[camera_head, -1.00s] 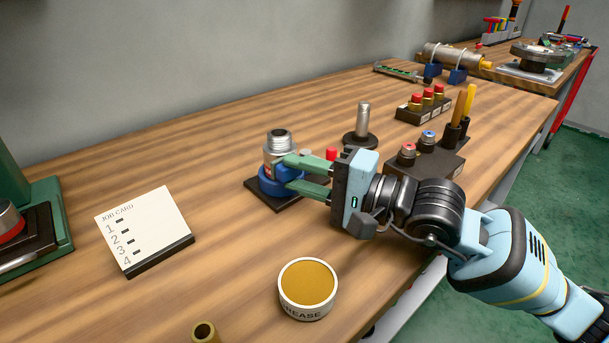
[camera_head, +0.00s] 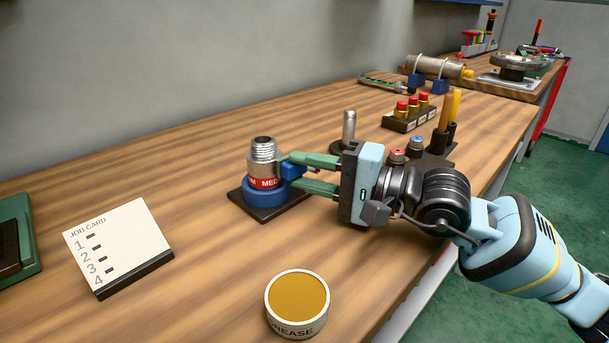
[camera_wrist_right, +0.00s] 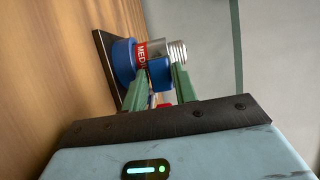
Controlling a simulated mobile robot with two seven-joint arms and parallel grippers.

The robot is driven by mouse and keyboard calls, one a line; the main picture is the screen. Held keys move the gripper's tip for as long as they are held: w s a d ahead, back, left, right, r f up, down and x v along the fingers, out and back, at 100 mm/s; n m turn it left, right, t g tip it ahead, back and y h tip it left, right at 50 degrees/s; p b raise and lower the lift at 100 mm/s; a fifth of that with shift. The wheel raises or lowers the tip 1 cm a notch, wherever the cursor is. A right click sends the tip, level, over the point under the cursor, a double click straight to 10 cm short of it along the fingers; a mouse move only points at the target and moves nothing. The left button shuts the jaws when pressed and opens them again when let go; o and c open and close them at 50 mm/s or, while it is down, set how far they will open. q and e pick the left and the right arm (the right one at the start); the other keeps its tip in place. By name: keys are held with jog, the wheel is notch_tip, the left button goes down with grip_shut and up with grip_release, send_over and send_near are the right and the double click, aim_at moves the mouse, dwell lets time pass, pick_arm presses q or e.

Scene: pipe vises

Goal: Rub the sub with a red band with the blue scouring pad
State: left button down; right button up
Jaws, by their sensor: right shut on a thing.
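The sub with a red band (camera_head: 264,165) is a silver threaded piece standing upright in a blue ring holder (camera_head: 262,196) on a dark square base. Its red band, with white letters starting "MED", shows in both views. My right gripper (camera_head: 292,172) reaches in from the right and is shut on the blue scouring pad (camera_head: 291,169), beside the sub's right side. In the right wrist view the pad (camera_wrist_right: 160,73) sits between the fingertips against or very close to the sub (camera_wrist_right: 152,52); contact is not certain. My left gripper is not in view.
A job card (camera_head: 118,247) lies left and a grease tin (camera_head: 297,303) stands in front. Behind my gripper are a metal post (camera_head: 349,128), a dark tool holder (camera_head: 437,150) and a rack of red-capped pieces (camera_head: 408,116). Bare bench lies between card and tin.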

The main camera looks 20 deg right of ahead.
jog(key=shift+a, duration=0.1)
jog(key=shift+s+a+r+p, duration=0.1)
jog(key=shift+s+a+p, duration=0.15)
jog(key=shift+a+p, duration=0.45)
jog(key=shift+s+a+p, duration=0.2)
jog(key=shift+s+a, duration=0.05)
jog(key=shift+a, duration=0.35)
jog(key=shift+s+a+p, duration=0.15)
jog(key=shift+s+a, duration=0.05)
jog(key=shift+a, duration=0.35)
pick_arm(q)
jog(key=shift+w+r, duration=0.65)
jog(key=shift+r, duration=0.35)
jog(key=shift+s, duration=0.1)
pick_arm(e)
jog(key=shift+s, duration=0.1)
jog(key=shift+s+d+f, duration=0.2)
jog(key=shift+s, duration=0.1)
jog(key=shift+s+d, duration=0.25)
jog(key=shift+s, duration=0.45)
jog(key=shift+s+d, duration=0.25)
jog(key=shift+s, duration=0.4)
jog(key=shift+s+d+b, duration=0.3)
jog(key=shift+s, duration=0.6)
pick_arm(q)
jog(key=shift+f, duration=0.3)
pick_arm(e)
jog(key=shift+s+r, duration=0.1)
jog(key=shift+s, duration=0.05)
